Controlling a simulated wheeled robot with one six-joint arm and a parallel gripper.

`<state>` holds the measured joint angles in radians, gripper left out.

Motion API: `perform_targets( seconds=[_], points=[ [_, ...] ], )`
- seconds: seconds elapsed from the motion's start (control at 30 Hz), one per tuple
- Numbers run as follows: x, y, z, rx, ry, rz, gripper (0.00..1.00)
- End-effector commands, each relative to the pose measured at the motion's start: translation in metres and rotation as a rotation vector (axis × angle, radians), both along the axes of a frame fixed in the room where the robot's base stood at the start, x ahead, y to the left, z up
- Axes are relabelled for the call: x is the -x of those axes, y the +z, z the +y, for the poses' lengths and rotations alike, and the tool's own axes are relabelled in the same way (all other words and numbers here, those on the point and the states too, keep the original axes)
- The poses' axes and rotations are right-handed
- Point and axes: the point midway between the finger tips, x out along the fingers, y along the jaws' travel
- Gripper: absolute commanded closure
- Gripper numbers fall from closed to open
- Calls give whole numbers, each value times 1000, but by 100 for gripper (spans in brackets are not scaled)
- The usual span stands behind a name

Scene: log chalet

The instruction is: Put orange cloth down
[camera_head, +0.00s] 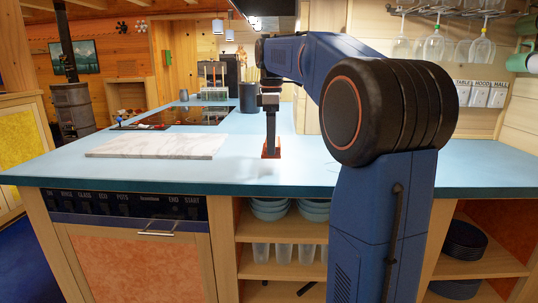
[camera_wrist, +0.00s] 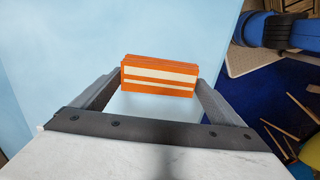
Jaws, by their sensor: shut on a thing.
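The orange cloth (camera_wrist: 160,76) is a folded block with white stripes. In the wrist view it sits between the two fingers of my gripper (camera_wrist: 158,84), which is shut on it. In the head view my gripper (camera_head: 271,140) points down over the blue counter (camera_head: 330,180), with the cloth (camera_head: 272,153) at its tip. The cloth is low, at or just above the counter top; I cannot tell whether it touches. It is to the right of the marble board.
A black hob (camera_head: 188,115) and a dark canister (camera_head: 248,97) are behind. The counter's front edge (camera_head: 280,191) is near, and the counter around the cloth is bare.

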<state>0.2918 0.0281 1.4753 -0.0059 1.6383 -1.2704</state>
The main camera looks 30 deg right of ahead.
Motion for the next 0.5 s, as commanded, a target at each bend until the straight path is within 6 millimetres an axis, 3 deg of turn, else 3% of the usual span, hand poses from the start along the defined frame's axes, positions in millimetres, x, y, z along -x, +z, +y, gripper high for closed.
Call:
perform_targets(
  seconds=[0.5],
  points=[
    [1, -45, 0, 0, 0, -2, 32]
  ],
)
